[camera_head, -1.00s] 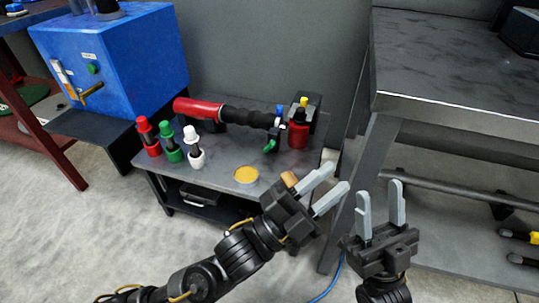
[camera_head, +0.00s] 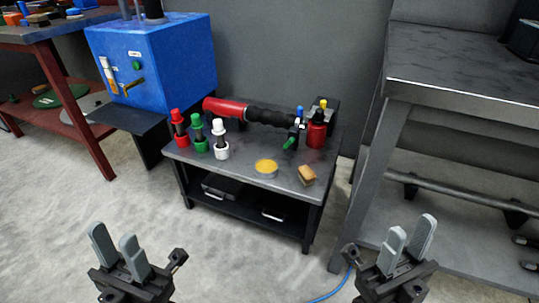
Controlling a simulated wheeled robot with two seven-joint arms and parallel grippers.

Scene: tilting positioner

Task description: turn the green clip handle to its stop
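The green clip handle (camera_head: 289,143) is a small lever at the right end of the red-and-black torch (camera_head: 251,112), near the back of the low grey table (camera_head: 240,171). It points down and to the left. My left gripper (camera_head: 113,233) is open and empty over the floor at lower left, well in front of the table. My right gripper (camera_head: 411,234) is open and empty at lower right, also far from the handle. Nothing covers the handle from this view.
Red (camera_head: 180,130), green (camera_head: 199,135) and white (camera_head: 220,140) capped pieces stand on the table's left. A yellow tin (camera_head: 266,168) and a brown block (camera_head: 306,175) lie in front. A red cylinder (camera_head: 317,130) stands beside the handle. A grey bench (camera_head: 450,83) flanks the right.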

